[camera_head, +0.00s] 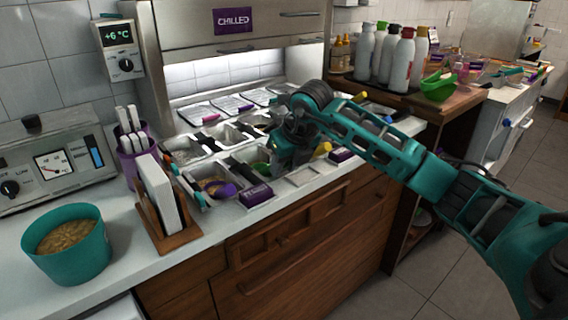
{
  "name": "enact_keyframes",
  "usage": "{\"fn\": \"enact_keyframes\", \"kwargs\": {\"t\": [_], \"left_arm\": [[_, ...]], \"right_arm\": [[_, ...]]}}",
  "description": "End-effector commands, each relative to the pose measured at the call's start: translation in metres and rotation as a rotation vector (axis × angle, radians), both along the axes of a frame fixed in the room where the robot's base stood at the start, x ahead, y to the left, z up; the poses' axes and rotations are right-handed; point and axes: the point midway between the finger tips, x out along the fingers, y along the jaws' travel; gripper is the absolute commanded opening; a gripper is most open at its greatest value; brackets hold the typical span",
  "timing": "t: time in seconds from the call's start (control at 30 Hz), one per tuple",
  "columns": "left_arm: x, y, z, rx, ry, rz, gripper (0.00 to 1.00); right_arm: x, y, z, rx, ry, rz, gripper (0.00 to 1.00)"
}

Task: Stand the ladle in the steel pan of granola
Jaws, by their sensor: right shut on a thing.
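My right gripper (285,162) reaches in from the right and points down over the front right of the steel pans. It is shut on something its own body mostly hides. A yellow handle end (322,149) shows just right of the gripper; it seems to be the ladle's, but its bowl is hidden. A steel pan (201,202) at the front left of the counter well holds brown-yellow bits that look like granola. A purple piece lies at that pan's right side. The gripper is apart from this pan, to its right. My left gripper is not in view.
Several other pans with toppings and dark handles fill the well. A purple label block (257,196) stands at its front edge. A wooden holder (170,236), a purple cup (136,165) and a teal tub (66,245) stand left. Bottles (402,62) stand right.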

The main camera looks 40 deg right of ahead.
Motion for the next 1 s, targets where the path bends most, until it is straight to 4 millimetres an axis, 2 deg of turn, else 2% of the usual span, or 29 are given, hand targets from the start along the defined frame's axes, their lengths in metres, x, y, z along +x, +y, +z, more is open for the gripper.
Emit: {"fn": "enact_keyframes", "kwargs": {"t": [0.03,0.07,0.37,0.53,0.77,1.0], "left_arm": [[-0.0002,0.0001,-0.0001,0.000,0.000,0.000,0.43],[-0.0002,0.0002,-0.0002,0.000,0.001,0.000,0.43],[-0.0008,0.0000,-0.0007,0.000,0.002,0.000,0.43],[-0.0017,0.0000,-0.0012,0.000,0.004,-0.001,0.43],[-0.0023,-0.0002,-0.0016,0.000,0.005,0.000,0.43],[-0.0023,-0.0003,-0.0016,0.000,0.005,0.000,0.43]], "right_arm": [[0.0001,0.0001,0.0002,0.000,-0.001,0.000,0.00],[0.0001,0.0002,0.0002,0.000,-0.001,0.000,0.32],[0.0001,0.0003,0.0000,0.000,0.000,0.000,0.61],[0.0001,0.0004,-0.0002,0.000,0.000,0.001,0.61],[0.0001,0.0004,-0.0003,0.000,0.000,0.001,0.83],[0.0001,0.0004,-0.0003,0.000,0.000,0.001,0.83]]}}
